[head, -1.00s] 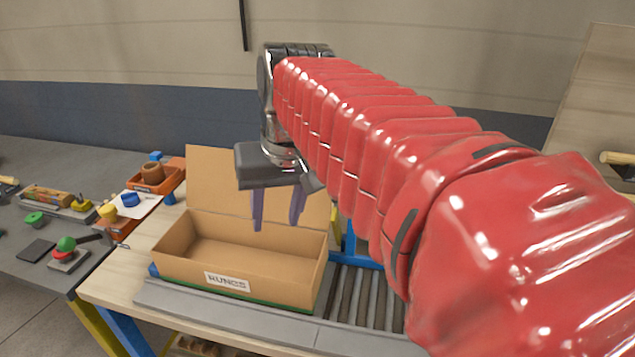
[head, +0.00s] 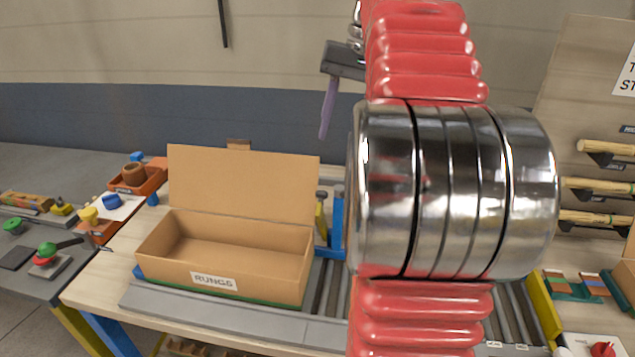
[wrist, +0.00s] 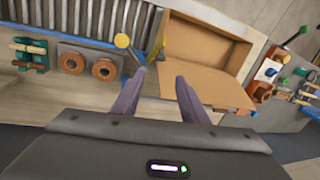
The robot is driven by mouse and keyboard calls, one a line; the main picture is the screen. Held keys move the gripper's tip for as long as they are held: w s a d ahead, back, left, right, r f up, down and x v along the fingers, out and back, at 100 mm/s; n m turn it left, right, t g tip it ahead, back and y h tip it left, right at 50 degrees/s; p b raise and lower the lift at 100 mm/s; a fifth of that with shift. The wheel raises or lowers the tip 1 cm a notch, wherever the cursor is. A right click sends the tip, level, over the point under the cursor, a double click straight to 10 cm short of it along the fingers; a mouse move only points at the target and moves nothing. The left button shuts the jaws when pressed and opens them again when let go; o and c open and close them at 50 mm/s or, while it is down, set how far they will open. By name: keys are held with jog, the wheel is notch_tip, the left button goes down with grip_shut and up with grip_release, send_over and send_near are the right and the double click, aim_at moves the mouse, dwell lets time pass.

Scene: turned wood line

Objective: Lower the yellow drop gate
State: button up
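A narrow yellow upright piece with a dark top (head: 320,217) stands beside a blue post (head: 337,222) at the roller conveyor, just right of the cardboard box. I cannot tell for sure which yellow part is the drop gate; a larger yellow panel (head: 543,308) stands at the conveyor's right end. My gripper (wrist: 160,78) has its purple fingers apart with nothing between them. In the head view it is raised, partly hidden behind my arm, with one finger (head: 328,108) showing.
An open cardboard box (head: 225,252) labelled RUNGS sits at the conveyor's left, its flap up. The rollers (head: 510,318) run right, partly hidden by my arm. A side table with tools (head: 45,215) is at left; a rack with wooden rods (head: 600,185) is at right.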

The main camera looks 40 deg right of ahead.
aim_at(323, 191)
jog(key=shift+f, duration=0.1)
jog(key=x, duration=1.3)
jog(key=shift+a+f, duration=0.15)
jog(key=shift+f, duration=0.15)
jog(key=shift+c, duration=0.4)
jog(key=shift+w, duration=0.1)
grip_shut()
